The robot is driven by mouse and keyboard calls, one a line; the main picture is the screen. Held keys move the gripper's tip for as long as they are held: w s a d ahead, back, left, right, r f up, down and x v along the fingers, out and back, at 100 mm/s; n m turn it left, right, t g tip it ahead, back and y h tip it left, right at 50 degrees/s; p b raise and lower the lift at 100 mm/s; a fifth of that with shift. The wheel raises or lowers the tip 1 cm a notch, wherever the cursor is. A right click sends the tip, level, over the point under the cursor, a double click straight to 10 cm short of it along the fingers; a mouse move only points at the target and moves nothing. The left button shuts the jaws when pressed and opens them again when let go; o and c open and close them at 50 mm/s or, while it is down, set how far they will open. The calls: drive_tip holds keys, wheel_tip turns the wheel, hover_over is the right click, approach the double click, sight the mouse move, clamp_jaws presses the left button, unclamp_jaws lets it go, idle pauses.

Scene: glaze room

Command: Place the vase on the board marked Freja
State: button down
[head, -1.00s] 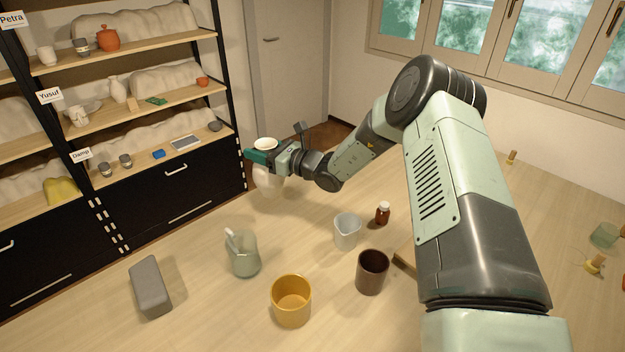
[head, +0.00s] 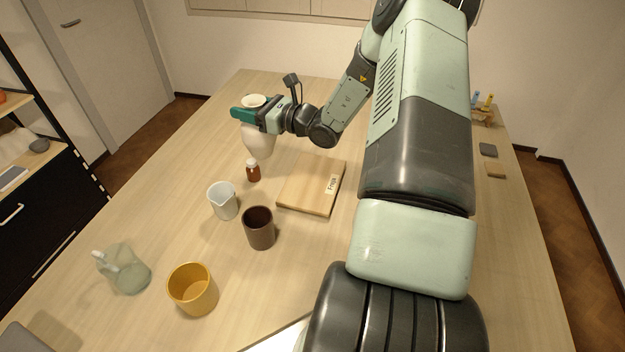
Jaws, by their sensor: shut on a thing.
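The vase (head: 259,143) is cream-white with a round body and a flared rim. My gripper (head: 248,117) is shut on its neck, with the rim showing above the jaws and the body hanging below. The vase looks upright. I cannot tell for sure how far it is above the table. The board marked Freja (head: 304,186) is a square of light wood with a white name label at its right side. It lies on the table, to the right of and nearer than the vase, and its visible top is bare.
A small brown bottle (head: 253,171) stands between vase and board. A white beaker (head: 223,201), a dark brown cup (head: 259,228), a yellow cup (head: 192,289) and a glass jar (head: 124,269) stand nearer. Small blocks (head: 488,150) lie far right. The table's left back is clear.

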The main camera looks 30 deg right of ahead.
drive_tip(key=s+d+m+t+h, duration=0.25)
drive_tip(key=s+d, duration=0.45)
drive_tip(key=d, duration=0.5)
wheel_tip(320, 180, down, 9)
drive_tip(key=shift+s+h, duration=0.35)
drive_tip(key=shift+g, duration=0.25)
drive_tip(key=shift+f, duration=0.2)
drive_tip(key=shift+c, duration=2)
unclamp_jaws()
drive_tip(key=shift+r, duration=0.15)
drive_tip(key=v, duration=1.2)
